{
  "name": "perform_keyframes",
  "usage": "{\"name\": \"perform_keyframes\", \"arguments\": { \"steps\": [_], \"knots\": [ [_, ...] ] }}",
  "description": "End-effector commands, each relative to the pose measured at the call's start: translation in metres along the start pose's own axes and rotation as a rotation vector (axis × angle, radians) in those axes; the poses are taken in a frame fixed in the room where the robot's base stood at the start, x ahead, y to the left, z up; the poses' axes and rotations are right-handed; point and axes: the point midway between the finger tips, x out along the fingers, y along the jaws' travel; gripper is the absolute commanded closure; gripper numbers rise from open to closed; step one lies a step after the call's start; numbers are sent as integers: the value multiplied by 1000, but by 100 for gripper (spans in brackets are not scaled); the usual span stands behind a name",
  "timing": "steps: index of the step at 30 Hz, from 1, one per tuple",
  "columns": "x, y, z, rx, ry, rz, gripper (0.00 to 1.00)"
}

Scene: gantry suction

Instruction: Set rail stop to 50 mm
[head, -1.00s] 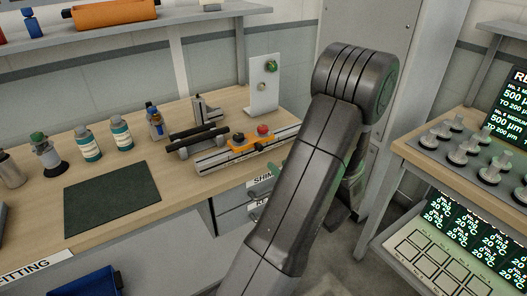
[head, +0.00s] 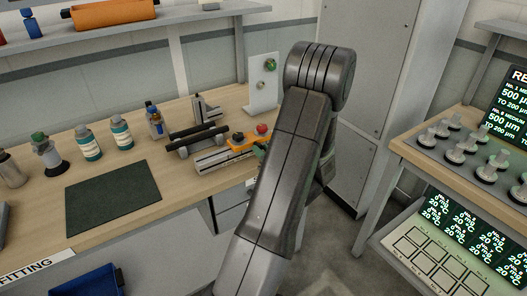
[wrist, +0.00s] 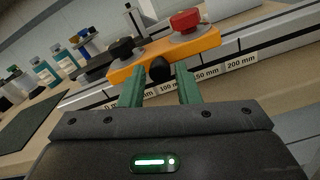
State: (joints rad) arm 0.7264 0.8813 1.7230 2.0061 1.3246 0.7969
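The rail stop is an orange block (wrist: 166,54) on the rail (wrist: 262,48), with a black knob (wrist: 121,48) and a red knob (wrist: 186,20) on top. A black ball handle (wrist: 160,69) sticks out of its front. My gripper (wrist: 160,72) is open, with one green finger either side of the handle in the wrist view; I cannot tell whether they touch it. The scale shows 100 mm, 150 mm and 200 mm labels (wrist: 241,62); the lower labels are partly hidden by the left finger. In the head view the orange block (head: 241,143) shows beside my arm, which hides most of the gripper.
Bottles (head: 120,133) and a dark mat (head: 113,197) are on the bench left of the rail. A white upright panel (head: 264,83) stands behind it. A rack of fittings (head: 455,140) is on the right.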

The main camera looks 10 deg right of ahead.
Motion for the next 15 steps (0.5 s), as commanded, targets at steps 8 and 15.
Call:
{"name": "perform_keyframes", "arguments": {
  "steps": [8, 15],
  "knots": [
    [0, 0, 0, 0, 0, 0, 100],
    [0, 27, -12, -1, 0, 3, 100]
  ]
}}
